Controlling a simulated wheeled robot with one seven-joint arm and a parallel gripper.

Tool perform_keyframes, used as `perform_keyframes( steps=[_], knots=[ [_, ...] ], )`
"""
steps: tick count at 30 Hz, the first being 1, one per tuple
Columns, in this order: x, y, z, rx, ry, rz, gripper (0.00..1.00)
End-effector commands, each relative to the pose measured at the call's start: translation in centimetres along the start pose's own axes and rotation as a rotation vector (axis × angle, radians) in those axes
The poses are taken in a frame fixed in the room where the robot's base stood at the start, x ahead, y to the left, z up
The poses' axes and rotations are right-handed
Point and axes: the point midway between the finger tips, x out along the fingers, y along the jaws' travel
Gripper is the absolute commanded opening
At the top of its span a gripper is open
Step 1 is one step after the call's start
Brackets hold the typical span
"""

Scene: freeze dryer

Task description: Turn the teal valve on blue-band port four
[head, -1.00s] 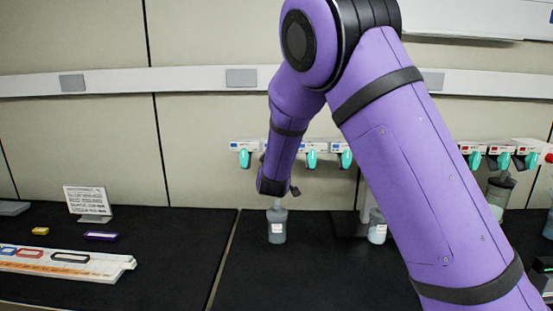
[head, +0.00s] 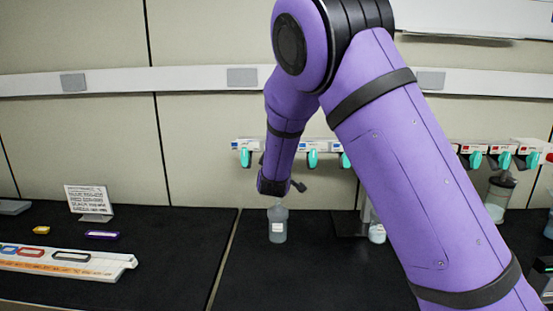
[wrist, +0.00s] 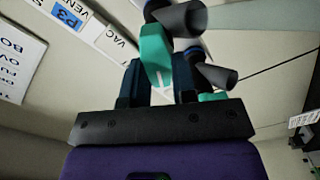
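A row of teal valves hangs from white port blocks on the wall rail; in the head view one valve (head: 245,157) is left of my arm and another valve (head: 312,158) is just right of my forearm. In the wrist view, a teal valve handle (wrist: 155,52) shows beyond and between the two dark fingers of my gripper (wrist: 160,80). The fingers stand apart, with a gap between them; I cannot tell whether they touch the handle. A blue P3 label (wrist: 68,17) is at upper left. I cannot read a port-four label.
A capped bottle (head: 277,226) stands on the dark bench just below my wrist. More teal valves (head: 504,160) and a hanging flask (head: 497,197) are at the right. A sign (head: 89,200) and a white rack (head: 110,264) are at the left. The front middle bench is clear.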

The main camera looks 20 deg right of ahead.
Motion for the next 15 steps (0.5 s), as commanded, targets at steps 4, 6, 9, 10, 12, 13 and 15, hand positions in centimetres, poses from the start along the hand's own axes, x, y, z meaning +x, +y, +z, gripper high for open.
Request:
perform_keyframes(
  steps=[4,6,9,10,12,13,15],
  knots=[
    [0.0,-0.1,0.0,0.0,0.0,-0.001,0.47],
    [0.0,0.0,0.0,0.001,0.0,0.0,0.47],
    [0.0,0.0,0.0,0.001,0.001,0.001,0.47],
    [0.0,0.0,0.0,0.001,0.001,0.001,0.47],
    [-0.2,0.0,-0.1,0.002,0.001,0.001,0.47],
    [-0.4,0.0,-0.1,0.002,0.001,0.0,0.47],
    [-1.1,0.0,-0.1,0.002,0.002,0.0,0.47]
  ],
)
